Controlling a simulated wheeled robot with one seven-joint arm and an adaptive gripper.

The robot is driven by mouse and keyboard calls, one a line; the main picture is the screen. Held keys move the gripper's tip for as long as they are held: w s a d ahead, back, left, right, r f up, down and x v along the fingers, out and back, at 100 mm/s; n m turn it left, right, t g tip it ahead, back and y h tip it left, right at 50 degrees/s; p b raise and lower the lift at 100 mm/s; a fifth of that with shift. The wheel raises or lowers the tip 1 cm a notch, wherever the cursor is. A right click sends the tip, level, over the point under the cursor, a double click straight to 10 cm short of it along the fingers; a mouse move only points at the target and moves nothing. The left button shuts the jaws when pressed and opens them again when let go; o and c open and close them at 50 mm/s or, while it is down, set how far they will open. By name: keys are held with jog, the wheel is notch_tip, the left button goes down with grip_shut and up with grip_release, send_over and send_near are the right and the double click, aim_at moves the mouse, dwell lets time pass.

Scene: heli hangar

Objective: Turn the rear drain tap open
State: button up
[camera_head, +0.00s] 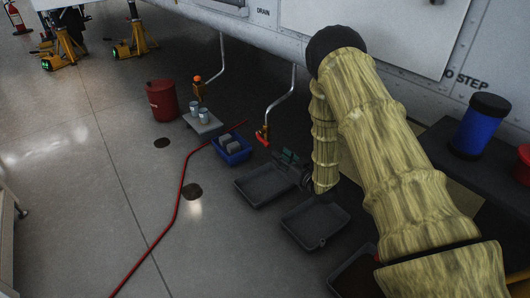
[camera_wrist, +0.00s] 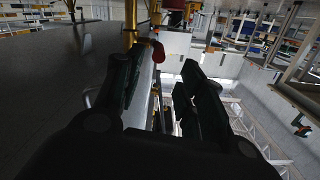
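Two drain taps hang on bent grey pipes under the aircraft belly in the head view. The nearer tap (camera_head: 264,133) has a brass body and a red handle (camera_head: 262,142). The farther tap (camera_head: 199,90) has an orange handle on top. The frames do not clearly show which one is the rear tap. My gripper (camera_head: 289,157) is low, just right of the nearer tap and apart from it, partly hidden by my arm. In the wrist view my gripper (camera_wrist: 156,66) is open and empty. A red handle (camera_wrist: 158,50) shows beyond the fingertips, nearer the left finger.
A blue bin (camera_head: 233,151), a grey tray with cups (camera_head: 203,123) and a red bucket (camera_head: 162,100) stand near the taps. Black drip trays (camera_head: 266,183) lie below my gripper. A red hose (camera_head: 180,192) crosses the open floor. A dark bench with a blue canister (camera_head: 481,126) is at right.

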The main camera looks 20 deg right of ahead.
aim_at(261, 139)
jog(key=b+x, duration=0.4)
jog(key=x, duration=0.5)
jog(key=shift+w+r+b, duration=0.1)
jog(key=shift+w+b, duration=0.25)
jog(key=shift+x, duration=0.8)
jog(key=shift+r, duration=0.15)
grip_shut()
